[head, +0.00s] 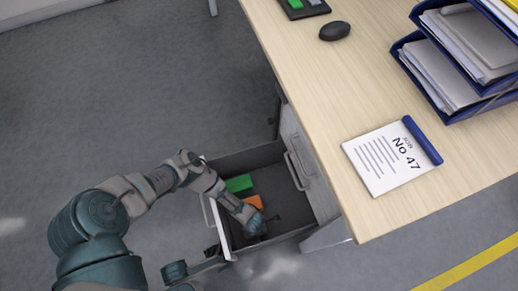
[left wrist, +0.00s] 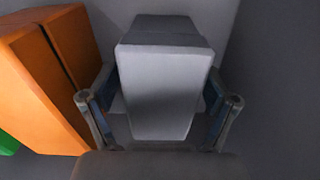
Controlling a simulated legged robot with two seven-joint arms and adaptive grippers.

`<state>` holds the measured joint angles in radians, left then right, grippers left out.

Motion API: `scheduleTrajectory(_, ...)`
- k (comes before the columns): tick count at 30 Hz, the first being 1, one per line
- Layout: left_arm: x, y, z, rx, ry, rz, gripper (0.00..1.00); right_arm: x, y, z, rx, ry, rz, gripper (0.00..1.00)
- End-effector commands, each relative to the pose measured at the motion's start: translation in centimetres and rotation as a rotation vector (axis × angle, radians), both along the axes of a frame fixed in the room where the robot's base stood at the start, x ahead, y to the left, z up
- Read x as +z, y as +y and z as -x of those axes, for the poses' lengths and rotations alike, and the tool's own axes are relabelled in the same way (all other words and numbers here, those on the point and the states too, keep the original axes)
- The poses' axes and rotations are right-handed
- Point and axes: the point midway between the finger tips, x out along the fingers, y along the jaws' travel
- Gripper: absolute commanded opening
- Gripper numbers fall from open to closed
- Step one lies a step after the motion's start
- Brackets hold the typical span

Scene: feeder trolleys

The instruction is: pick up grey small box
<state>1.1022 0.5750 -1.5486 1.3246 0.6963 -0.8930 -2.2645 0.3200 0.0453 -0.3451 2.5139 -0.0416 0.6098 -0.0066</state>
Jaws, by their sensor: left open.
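The grey small box (left wrist: 160,88) stands in the middle of the left wrist view, with one broad face toward the camera. My left gripper (left wrist: 159,102) is open, with one finger on each side of the box. I cannot tell if the fingers touch it. In the head view my left gripper (head: 258,224) reaches down into an open drawer (head: 248,158). The gripper hides the grey box there.
An orange box (head: 254,202) is close beside the gripper; it also fills the left of the wrist view (left wrist: 30,85). A green box (head: 239,184) lies behind it. Drawer walls surround them. The desk (head: 320,110) above holds a notepad (head: 385,160), trays (head: 450,75) and mouse (head: 334,31).

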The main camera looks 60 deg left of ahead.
Motion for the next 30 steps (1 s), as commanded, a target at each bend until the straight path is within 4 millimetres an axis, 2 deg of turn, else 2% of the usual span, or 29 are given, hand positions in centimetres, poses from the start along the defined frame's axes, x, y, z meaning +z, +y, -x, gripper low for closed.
scheduleTrajectory(4, 0.2, 0.0, -0.2, 0.0, -0.003, 0.001, 0.84, 0.2, 0.0, 0.1, 0.0, -0.002, -0.001, 0.4)
scheduleTrajectory(12, 0.2, 0.0, -0.1, 0.0, -0.001, 0.001, 0.16, -0.1, 0.0, -0.4, 0.0, 0.004, 0.0, 0.4)
scheduleTrajectory(13, 0.2, 0.0, -0.1, 0.0, -0.001, 0.001, 0.12, -0.1, 0.0, -0.4, 0.0, 0.004, 0.0, 0.4)
scheduleTrajectory(20, 0.2, 0.0, -0.1, 0.0, -0.001, 0.001, 0.12, 0.0, 0.0, -0.3, 0.0, 0.001, -0.001, 0.4)
scheduleTrajectory(23, 0.8, 0.0, -0.2, 0.0, -0.003, 0.001, 0.12, 0.6, 0.0, -0.1, 0.0, -0.008, -0.002, 0.4)
scheduleTrajectory(25, 1.7, 0.0, -0.3, 0.0, -0.006, 0.001, 0.12, 1.0, -0.1, 0.0, 0.001, -0.007, -0.002, 0.4)
scheduleTrajectory(26, 2.2, -0.1, -0.4, 0.0, -0.008, 0.002, 0.12, 0.5, -0.1, -0.1, -0.001, 0.019, 0.0, 0.4)
scheduleTrajectory(30, 5.1, 0.0, -0.7, 0.0, -0.014, 0.002, 0.12, 0.4, -0.3, 0.7, -0.001, 0.061, 0.002, 0.4)
